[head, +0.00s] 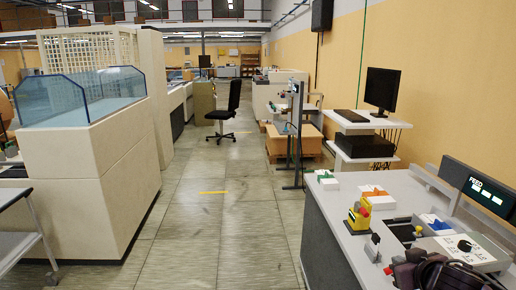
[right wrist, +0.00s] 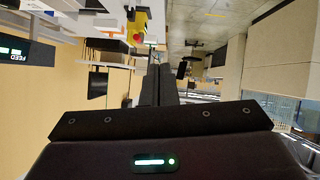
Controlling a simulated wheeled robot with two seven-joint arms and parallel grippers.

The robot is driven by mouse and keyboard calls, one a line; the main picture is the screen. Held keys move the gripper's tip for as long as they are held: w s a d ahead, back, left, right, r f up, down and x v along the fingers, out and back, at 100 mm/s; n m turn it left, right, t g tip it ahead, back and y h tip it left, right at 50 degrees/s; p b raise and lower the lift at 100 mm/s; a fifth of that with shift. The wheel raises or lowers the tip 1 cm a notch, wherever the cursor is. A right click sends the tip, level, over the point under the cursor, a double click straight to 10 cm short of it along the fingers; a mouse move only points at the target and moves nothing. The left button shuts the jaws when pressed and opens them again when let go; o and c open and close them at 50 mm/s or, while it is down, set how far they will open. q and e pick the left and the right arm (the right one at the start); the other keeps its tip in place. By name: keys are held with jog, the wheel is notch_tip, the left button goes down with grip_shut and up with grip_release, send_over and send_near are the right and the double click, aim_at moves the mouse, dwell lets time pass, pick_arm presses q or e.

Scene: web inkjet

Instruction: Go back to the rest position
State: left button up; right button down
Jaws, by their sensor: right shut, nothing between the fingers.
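My right gripper (head: 414,256) is at the bottom right of the head view, dark and partly cut off by the frame's edge. It appears in front of the grey-white console top; I cannot tell its height above it. In the right wrist view its two dark fingers (right wrist: 160,75) are together with nothing between them. That view is upside down. My left gripper is not in view.
A console (head: 345,200) with a yellow device (head: 359,217) and a FEED display (head: 487,194) stands at the right. A beige machine (head: 85,170) stands at the left. An office chair (head: 226,112) is down the aisle. The floor (head: 205,240) between them is clear.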

jog(key=s+a+f+g, duration=0.3)
jog(key=s+a+f, duration=0.2)
jog(key=s, duration=0.3)
jog(key=s+a+f+g, duration=0.3)
jog(key=s+a+f, duration=0.2)
jog(key=s, duration=0.4)
jog(key=s+a+f+g, duration=0.2)
jog(key=s+a+f, duration=0.35)
jog(key=s, duration=0.25)
notch_tip(320, 180, down, 29)
jog(key=s+d+g, duration=0.1)
jog(key=g, duration=0.1)
jog(key=s+d+f, duration=0.2)
jog(key=s+f, duration=0.7)
jog(key=s, duration=0.1)
jog(key=s+d+f, duration=0.1)
jog(key=s+f, duration=0.9)
jog(key=shift+s+d+f+g+b, duration=0.2)
jog(key=shift+d+f+g+b, duration=0.05)
jog(key=shift+d+g+b, duration=0.2)
